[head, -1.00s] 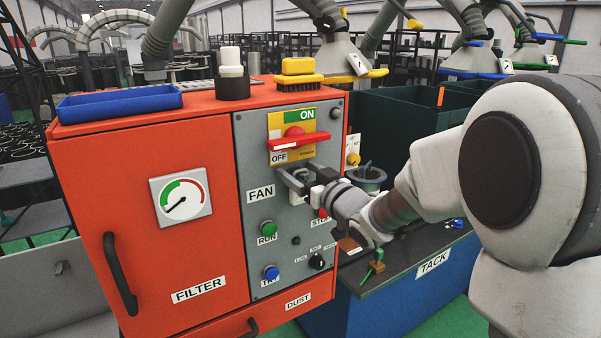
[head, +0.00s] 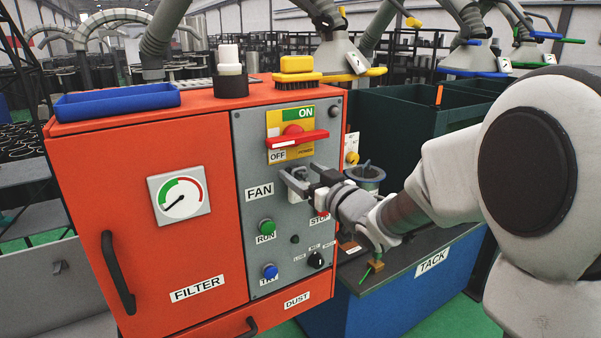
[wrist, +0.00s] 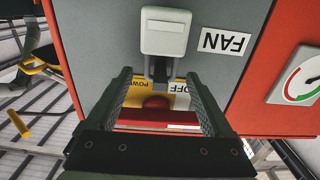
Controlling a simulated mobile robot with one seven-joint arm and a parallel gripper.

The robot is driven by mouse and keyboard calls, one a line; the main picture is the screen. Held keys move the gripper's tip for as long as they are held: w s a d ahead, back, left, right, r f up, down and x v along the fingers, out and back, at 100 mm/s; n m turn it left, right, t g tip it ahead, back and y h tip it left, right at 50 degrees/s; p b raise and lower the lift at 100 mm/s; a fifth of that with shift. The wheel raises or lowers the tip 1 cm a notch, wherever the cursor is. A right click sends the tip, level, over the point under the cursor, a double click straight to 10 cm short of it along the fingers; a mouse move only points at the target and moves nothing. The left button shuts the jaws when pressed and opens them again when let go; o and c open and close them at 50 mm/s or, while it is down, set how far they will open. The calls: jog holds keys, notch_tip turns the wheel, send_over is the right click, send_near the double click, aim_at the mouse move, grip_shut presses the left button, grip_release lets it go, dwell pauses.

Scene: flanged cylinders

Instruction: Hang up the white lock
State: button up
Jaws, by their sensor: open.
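The white lock (wrist: 165,32) is a pale block with a dark grey shackle, against the grey panel beside the FAN label. It is upside down in the wrist view, with its shackle toward the yellow switch plate. In the head view the lock (head: 293,172) is small and partly covered by my gripper (head: 300,178), just below the red switch handle (head: 297,139). My gripper (wrist: 160,75) is open, its fingers on either side of the shackle, with the lock body beyond the fingertips. Whether the shackle passes through a hole I cannot tell.
The orange cabinet (head: 140,170) carries a blue tray (head: 118,101), a yellow brush (head: 297,78) and a dark holder (head: 231,86) on top. Green and blue buttons sit below my gripper. The TACK bench (head: 420,265) stands to the right, under my arm.

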jog(key=shift+b+v, duration=0.3)
jog(key=shift+v, duration=2.85)
jog(key=shift+d, duration=0.15)
jog(key=s+d+f+m+g+h, duration=0.1)
jog(key=s+d+m+g+h, duration=0.1)
jog(key=s+d+m+h, duration=0.55)
jog(key=s+d+f+g+h, duration=0.1)
jog(key=s+d+f+g, duration=0.1)
jog(key=s, duration=0.8)
jog(key=s+d+f+g+h, duration=0.1)
jog(key=s+d+f+g, duration=0.2)
jog(key=s, duration=0.7)
jog(key=shift+f+n+g, duration=0.35)
jog(key=shift+f+g, duration=0.2)
jog(key=shift+g, duration=0.65)
